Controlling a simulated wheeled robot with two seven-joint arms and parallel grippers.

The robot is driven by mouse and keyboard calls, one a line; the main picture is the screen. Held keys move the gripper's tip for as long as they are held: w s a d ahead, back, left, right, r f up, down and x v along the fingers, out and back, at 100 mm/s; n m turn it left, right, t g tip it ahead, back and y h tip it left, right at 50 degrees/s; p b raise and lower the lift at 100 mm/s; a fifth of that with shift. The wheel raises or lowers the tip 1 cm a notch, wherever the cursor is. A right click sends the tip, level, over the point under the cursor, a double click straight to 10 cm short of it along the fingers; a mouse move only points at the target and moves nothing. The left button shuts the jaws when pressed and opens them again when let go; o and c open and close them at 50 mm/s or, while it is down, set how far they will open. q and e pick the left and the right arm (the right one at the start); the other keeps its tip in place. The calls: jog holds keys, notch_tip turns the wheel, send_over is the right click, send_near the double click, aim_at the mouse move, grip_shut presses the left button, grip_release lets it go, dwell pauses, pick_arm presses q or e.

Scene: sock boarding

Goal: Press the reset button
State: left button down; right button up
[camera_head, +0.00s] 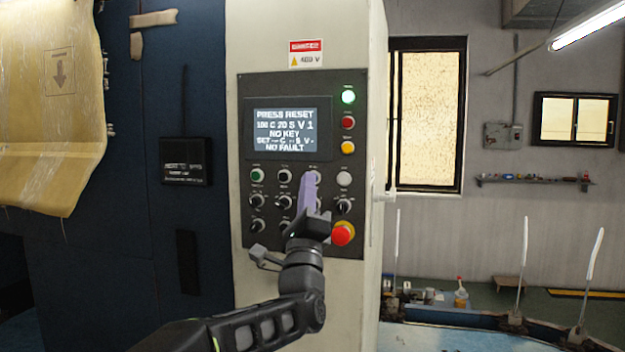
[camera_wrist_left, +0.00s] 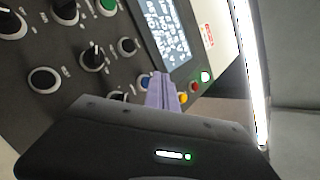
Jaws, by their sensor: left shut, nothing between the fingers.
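The dark control panel (camera_head: 245,215) on the pale cabinet carries the buttons. Its display (camera_head: 292,130) reads "PRESS RESET" at the top and "NO FAULT" at the bottom. My left gripper (camera_head: 312,175) has its purple fingers shut and empty, pointing at the upper row of controls, right of centre. In the left wrist view, the fingertips (camera_wrist_left: 161,76) are beside a blue button (camera_wrist_left: 145,82), which they partly cover. The label for this button is not readable. I cannot tell whether the fingers touch it. My right gripper is in neither view.
A red emergency knob (camera_head: 343,233) sits just right of and below my left gripper. Several black selector knobs (camera_head: 257,201) surround it, with a green button (camera_head: 257,175) at left and a white button (camera_head: 344,179) at right. Green, red and yellow lamps (camera_head: 348,148) line the upper right.

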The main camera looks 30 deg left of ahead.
pick_arm(q)
jog(key=shift+w, duration=0.1)
jog(key=shift+w+a, duration=0.15)
jog(key=shift+w, duration=0.15)
jog(key=shift+w+a, duration=0.15)
jog(key=shift+w, duration=0.25)
dwell(0.7)
dwell(0.3)
jog(key=shift+s+d+b, duration=0.3)
jog(key=shift+s+b, duration=0.5)
jog(key=shift+b, duration=0.15)
